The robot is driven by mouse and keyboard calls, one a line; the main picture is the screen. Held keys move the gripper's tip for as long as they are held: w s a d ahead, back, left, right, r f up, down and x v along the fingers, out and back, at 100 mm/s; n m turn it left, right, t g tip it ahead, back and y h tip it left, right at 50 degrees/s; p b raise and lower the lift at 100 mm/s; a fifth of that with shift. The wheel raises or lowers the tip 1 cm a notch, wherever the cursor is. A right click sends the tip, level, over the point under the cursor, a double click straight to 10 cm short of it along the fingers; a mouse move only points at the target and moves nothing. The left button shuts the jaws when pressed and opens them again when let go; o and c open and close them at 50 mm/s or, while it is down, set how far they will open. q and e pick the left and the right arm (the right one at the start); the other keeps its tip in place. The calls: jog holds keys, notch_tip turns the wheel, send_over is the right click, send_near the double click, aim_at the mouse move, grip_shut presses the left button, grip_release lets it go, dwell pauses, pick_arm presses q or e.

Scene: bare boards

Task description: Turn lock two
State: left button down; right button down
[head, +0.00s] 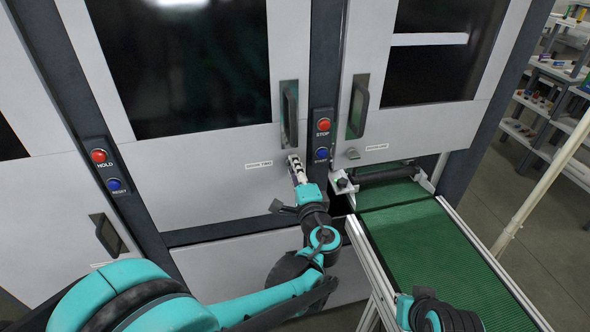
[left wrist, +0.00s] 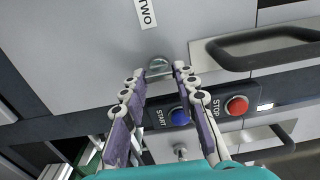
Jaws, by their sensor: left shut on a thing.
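Lock two is a small round silver knob (left wrist: 158,64) on the light grey door panel, beside a white label ending in "wo" (left wrist: 146,13). In the head view that label (head: 259,164) is just left of my left gripper (head: 294,160). My left gripper's fingers reach up to the door and are shut on the knob, one finger on each side of it. In the left wrist view the fingertips (left wrist: 160,72) are at the knob's lower edge. In the head view the gripper hides the knob. My right gripper does not show; only part of my right arm is at the bottom right.
A dark door handle (head: 289,115) is just above the gripper. A red stop button (head: 324,125) and blue start button (head: 321,154) are close to its right. Another lock knob (head: 352,153) sits farther right, above a green conveyor (head: 425,250). Shelves (head: 550,100) stand behind.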

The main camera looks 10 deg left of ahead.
pick_arm(q)
jog(key=c, duration=1.2)
grip_release()
jog(key=shift+o, duration=0.2)
jog(key=v, duration=1.2)
